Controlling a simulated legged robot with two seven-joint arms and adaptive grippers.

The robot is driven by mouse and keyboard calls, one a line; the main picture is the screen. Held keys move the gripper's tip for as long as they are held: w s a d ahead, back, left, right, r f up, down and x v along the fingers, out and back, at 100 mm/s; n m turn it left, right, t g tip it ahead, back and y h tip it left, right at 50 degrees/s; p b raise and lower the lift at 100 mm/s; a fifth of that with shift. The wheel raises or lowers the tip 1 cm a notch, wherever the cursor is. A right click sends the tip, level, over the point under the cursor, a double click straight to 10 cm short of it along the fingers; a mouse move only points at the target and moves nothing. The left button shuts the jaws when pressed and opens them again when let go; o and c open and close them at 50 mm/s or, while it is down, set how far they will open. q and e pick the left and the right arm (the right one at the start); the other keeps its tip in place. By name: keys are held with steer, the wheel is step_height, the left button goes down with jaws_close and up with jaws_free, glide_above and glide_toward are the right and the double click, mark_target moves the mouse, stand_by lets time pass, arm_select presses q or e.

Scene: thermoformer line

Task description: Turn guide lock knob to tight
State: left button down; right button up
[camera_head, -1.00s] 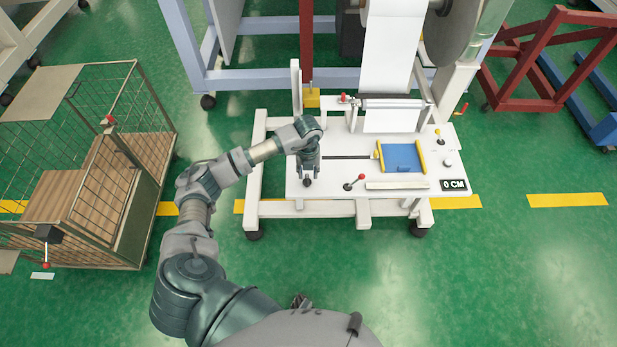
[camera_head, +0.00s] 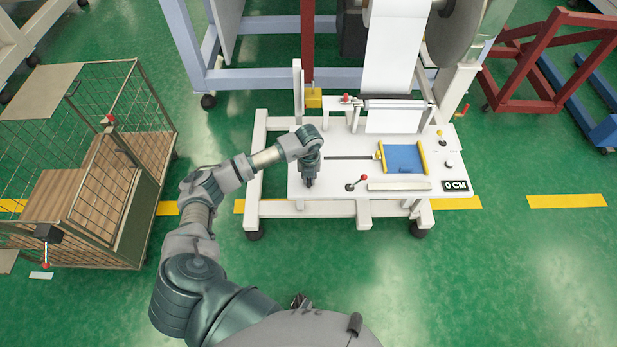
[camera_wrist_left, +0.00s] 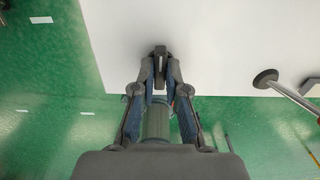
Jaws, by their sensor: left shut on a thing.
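The guide lock knob is a small dark knob (camera_wrist_left: 160,62) on the white tabletop of the guide table, close to its edge. In the wrist view it sits between the two fingertips of my left gripper (camera_wrist_left: 157,75), which is shut on it. In the head view my left gripper (camera_head: 310,181) points down at the front left of the table, and it mostly hides the knob. Any mark showing the knob's tightness is not readable. My right gripper is not in view.
A red-tipped lever (camera_head: 357,183) stands just right of the gripper; its rod also shows in the wrist view (camera_wrist_left: 290,95). A slot (camera_head: 350,157) leads to a blue plate (camera_head: 404,158) with yellow sides. A "0 CM" display (camera_head: 455,186) is at the right. A wire cart (camera_head: 128,205) stands left.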

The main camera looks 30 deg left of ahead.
arm_select(q)
steer(key=shift+w+a, duration=0.1)
steer(key=shift+a, duration=0.05)
steer(key=shift+m, duration=0.5)
steer(key=shift+m+b, duration=0.35)
steer(key=shift+m, duration=1.25)
steer(key=m+b, duration=0.2)
steer(key=m, duration=0.3)
steer(key=m+b, duration=0.1)
steer(key=m, duration=0.4)
steer(key=shift+m+b, duration=0.8)
steer(key=shift+m, duration=1)
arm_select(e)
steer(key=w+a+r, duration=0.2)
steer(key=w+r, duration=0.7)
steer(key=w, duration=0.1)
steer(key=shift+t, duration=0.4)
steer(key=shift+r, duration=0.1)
